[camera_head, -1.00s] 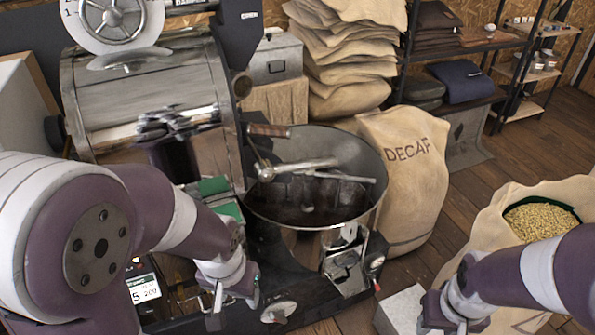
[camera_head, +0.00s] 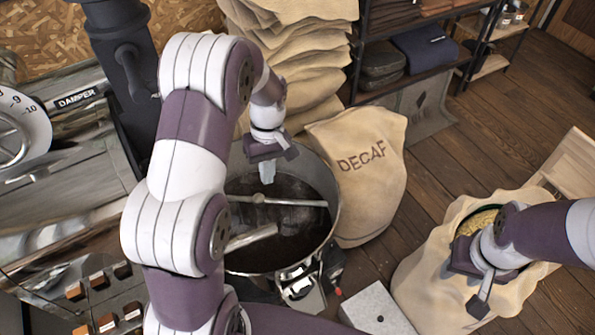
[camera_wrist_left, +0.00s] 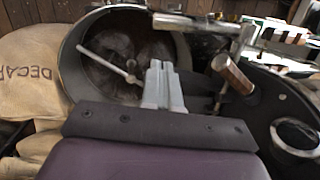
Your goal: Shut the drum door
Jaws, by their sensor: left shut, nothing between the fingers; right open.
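The roaster's drum (camera_head: 50,205) is at the left in the head view. Its front and the drum door are hidden there behind my left arm. A wooden handle (camera_wrist_left: 233,75) on a metal lever shows in the left wrist view, right of my left gripper and apart from it. I cannot tell how far the door stands open. My left gripper (camera_head: 267,173) is shut and empty, over the round cooling bin (camera_head: 334,200); its fingers also show in the left wrist view (camera_wrist_left: 162,85). My right gripper (camera_head: 478,290) is open and empty by the bean sack.
A DECAF sack (camera_head: 365,190) stands right of the bin. An open sack of beans (camera_head: 430,285) is at the lower right, below my right arm. A pale block (camera_head: 378,308) lies at the front. Stacked sacks (camera_head: 290,55) and a shelf (camera_head: 430,70) are behind. Wooden floor is clear between.

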